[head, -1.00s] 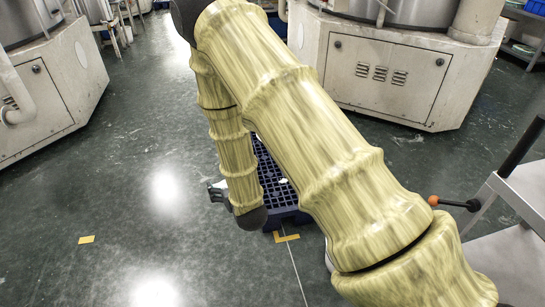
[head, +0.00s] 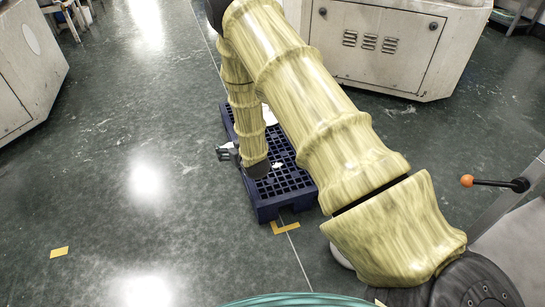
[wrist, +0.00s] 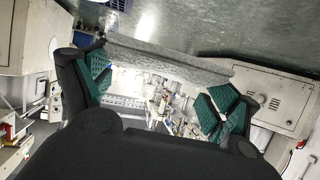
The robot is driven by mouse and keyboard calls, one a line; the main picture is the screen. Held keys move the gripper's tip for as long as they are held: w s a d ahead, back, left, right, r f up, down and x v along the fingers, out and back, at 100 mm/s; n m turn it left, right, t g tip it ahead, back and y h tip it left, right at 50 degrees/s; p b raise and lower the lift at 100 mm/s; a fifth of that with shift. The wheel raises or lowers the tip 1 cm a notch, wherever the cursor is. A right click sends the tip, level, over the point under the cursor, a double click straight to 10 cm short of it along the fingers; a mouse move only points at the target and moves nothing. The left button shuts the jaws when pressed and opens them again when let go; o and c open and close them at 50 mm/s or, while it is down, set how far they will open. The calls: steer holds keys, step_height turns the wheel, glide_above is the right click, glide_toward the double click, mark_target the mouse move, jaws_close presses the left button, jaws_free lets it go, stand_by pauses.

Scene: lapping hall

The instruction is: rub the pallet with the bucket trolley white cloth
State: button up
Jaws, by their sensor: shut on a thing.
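The dark blue grid-topped pallet (head: 292,186) lies on the floor in the middle of the head view, its left part behind my arm. My gripper (head: 228,152) shows small at the pallet's left edge, partly hidden by my arm. In the wrist view my gripper (wrist: 160,88) has its green-padded fingers spread around a pale grey-white cloth (wrist: 165,62), which stretches across beyond the fingertips. It is shut on the cloth. Whether the cloth touches the pallet cannot be told. A white patch (head: 269,115) shows at the pallet's far end, and a small white bit (head: 277,165) on its top.
A beige machine cabinet (head: 385,45) stands behind the pallet, and another (head: 28,70) at the left. A lever with an orange knob (head: 467,181) juts in at the right. Yellow floor marks (head: 59,252) lie on the green floor. The floor left of the pallet is clear.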

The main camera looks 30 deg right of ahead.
steer(key=b, duration=0.7)
glide_above(272, 166)
step_height(272, 166, down, 14)
steer(key=shift+d+f+b, duration=0.2)
steer(key=shift+f+b, duration=2)
steer(key=shift+f, duration=0.75)
steer(key=shift+f, duration=0.6)
steer(key=shift+d, duration=0.15)
steer(key=shift+s+d+r+p, duration=0.15)
steer(key=shift+s+d, duration=0.1)
steer(key=shift+d, duration=0.65)
steer(key=shift+s+d+f+p, duration=0.1)
steer(key=shift+s+d+p, duration=0.1)
steer(key=shift+d, duration=0.65)
steer(key=shift+w+a+f+p, duration=0.1)
steer(key=shift+w+a+p, duration=0.05)
steer(key=shift+a, duration=0.55)
steer(key=shift+w+a+f+p, duration=0.1)
steer(key=shift+a+p, duration=0.05)
steer(key=shift+a, duration=0.55)
steer(key=shift+w+a+f+p, duration=0.1)
steer(key=shift+w+a+p, duration=0.05)
steer(key=shift+a, duration=0.55)
